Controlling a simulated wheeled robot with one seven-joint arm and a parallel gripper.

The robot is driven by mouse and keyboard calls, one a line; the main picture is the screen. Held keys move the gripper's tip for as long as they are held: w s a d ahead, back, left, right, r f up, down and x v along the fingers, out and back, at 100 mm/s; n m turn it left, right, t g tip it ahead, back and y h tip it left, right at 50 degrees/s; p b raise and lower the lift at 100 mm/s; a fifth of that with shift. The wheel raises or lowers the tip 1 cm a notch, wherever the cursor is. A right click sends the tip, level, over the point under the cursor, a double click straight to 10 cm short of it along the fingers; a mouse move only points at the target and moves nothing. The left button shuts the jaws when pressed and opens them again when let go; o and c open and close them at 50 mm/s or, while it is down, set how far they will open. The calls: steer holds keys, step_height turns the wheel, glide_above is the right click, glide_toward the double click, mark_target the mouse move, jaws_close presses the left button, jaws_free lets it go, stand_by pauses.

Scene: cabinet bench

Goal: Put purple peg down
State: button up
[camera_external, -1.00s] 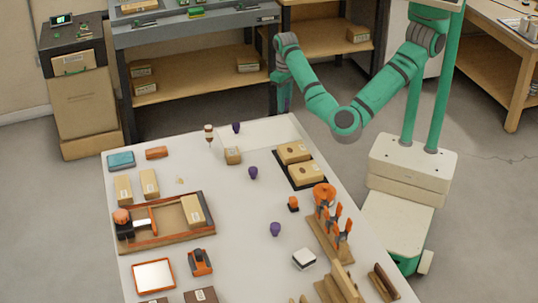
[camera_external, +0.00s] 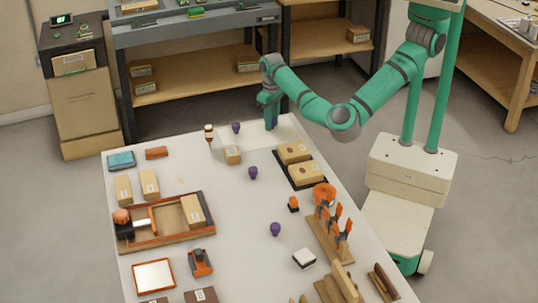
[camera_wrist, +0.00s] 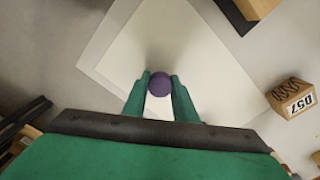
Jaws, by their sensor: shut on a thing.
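A purple peg (camera_wrist: 159,83) sits between the fingertips of my gripper (camera_wrist: 159,88) in the wrist view, and the gripper is shut on it. In the external view my gripper (camera_external: 270,124) points down over the back right part of the table. The held peg is not clearly visible there. A pale square mat (camera_wrist: 215,60) lies beneath the peg in the wrist view; it also shows in the external view (camera_external: 265,143). I cannot tell whether the peg touches it. Other purple pegs stand at the back (camera_external: 236,127), the middle (camera_external: 252,173) and farther forward (camera_external: 275,229).
A small cardboard box (camera_external: 232,155) stands beside the mat, also in the wrist view (camera_wrist: 293,97). A black tray (camera_external: 308,183) with two boxes is to the right. A brown-and-white bottle-like item (camera_external: 209,134) stands left. The table's back edge is close to my gripper.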

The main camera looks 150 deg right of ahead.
steer(key=shift+f, duration=0.1)
steer(key=o, duration=1)
step_height(320, 180, up, 12)
steer(key=shift+r, duration=0.15)
stand_by(0.3)
